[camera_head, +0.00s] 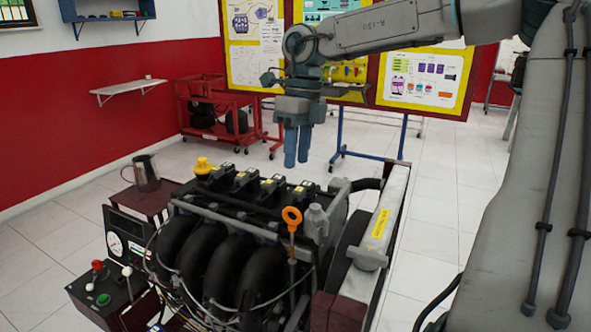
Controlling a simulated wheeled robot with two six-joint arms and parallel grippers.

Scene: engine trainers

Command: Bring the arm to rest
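My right arm comes in from the right edge and reaches across the top of the head view. Its gripper (297,164) points down, with two blue fingers side by side and no clear gap between them. It looks shut and nothing shows in it. In the picture the fingertips are above the back of the engine trainer (215,255), apart from it. The engine has black intake pipes, a yellow oil cap (203,166) and an orange dipstick handle (292,216). My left gripper is not in view.
A metal jug (146,174) stands on a dark red shelf left of the engine. A control box (104,290) with a gauge is at the lower left. A red cart (230,130) and poster boards (425,80) stand behind. Tiled floor is clear on the right.

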